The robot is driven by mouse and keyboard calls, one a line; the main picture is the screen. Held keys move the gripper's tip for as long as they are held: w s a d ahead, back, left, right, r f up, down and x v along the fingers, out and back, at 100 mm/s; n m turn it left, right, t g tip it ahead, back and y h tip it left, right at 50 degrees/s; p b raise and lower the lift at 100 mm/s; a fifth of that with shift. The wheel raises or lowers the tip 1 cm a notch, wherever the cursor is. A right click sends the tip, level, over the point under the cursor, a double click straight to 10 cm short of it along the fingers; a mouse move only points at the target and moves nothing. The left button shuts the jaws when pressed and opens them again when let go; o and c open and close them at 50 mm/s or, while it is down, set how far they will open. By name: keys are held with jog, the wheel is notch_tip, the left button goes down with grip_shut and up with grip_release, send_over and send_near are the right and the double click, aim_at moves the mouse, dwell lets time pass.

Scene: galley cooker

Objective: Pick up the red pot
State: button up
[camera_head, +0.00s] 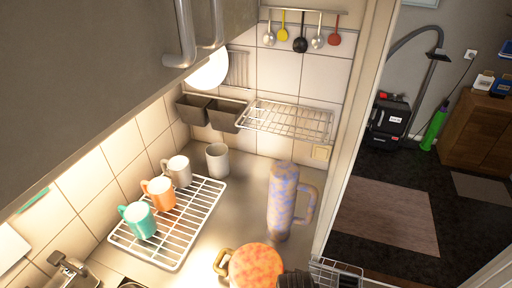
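The red pot (256,266) is at the bottom edge of the head view, on the counter. Its round top is mottled red and orange, and a gold-coloured handle (222,262) sticks out on its left. Its lower part is cut off by the picture's edge. A dark ribbed object (297,280) is right beside it at the bottom edge, mostly cut off; I cannot tell what it is. I see no part that I can make out as my gripper.
A tall mottled purple jug (283,200) stands behind the pot. A white wire rack (178,258) with three mugs lies left, a grey cup (217,160) behind it. A wire shelf (290,120) hangs at the back. A wire basket (338,272) is at the counter's right edge.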

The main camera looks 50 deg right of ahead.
grip_shut()
jog(key=shift+r, duration=0.1)
dwell(1.2)
